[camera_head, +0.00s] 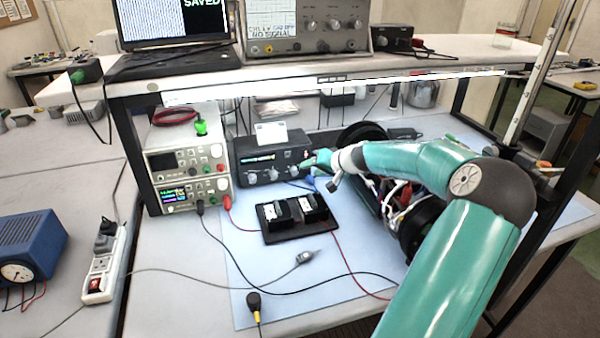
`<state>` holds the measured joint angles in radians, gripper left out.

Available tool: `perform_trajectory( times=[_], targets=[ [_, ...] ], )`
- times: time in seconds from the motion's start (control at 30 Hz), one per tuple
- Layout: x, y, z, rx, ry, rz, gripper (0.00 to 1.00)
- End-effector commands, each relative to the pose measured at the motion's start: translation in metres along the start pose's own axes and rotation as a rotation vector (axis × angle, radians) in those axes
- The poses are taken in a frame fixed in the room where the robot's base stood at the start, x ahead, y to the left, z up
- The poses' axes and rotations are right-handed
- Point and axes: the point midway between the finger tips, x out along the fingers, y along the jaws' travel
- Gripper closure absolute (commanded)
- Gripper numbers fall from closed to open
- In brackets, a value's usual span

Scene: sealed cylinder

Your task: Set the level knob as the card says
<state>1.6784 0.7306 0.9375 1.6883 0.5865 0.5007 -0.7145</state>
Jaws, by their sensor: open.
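A black instrument box (262,155) with a lit display and several knobs stands under the shelf, at the back of the light blue mat. Two round knobs (262,176) show low on its front; their labels are too small to read, so I cannot tell which is the level knob. A pale card (271,133) stands on top of the box; its writing is not legible. My gripper (309,163) is at the right end of the box front, close to a control there. It is open; the fingers partly hide that control, and I cannot tell whether they touch it.
Stacked bench supplies (187,165) stand left of the box. A black tray (291,218) with two modules and loose cables lies in front. A large cylinder (408,215) is behind my arm. Above, the laptop (175,22) reads SAVED and the oscilloscope (304,25) reads NO SIGNAL.

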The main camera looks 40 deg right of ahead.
Motion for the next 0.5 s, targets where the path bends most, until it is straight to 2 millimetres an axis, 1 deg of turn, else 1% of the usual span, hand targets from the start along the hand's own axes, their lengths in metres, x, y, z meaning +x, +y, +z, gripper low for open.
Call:
perform_trajectory(
  times=[0.03, 0.2, 0.33, 0.5],
  targets=[
    [0.012, -0.001, 0.001, 0.000, -0.003, -0.003, 0.56],
    [0.044, -0.001, 0.001, -0.002, -0.003, -0.002, 0.56],
    [0.061, 0.000, 0.000, 0.000, -0.001, 0.000, 0.56],
    [0.070, 0.000, 0.001, 0.000, -0.001, 0.000, 0.56]
  ],
)
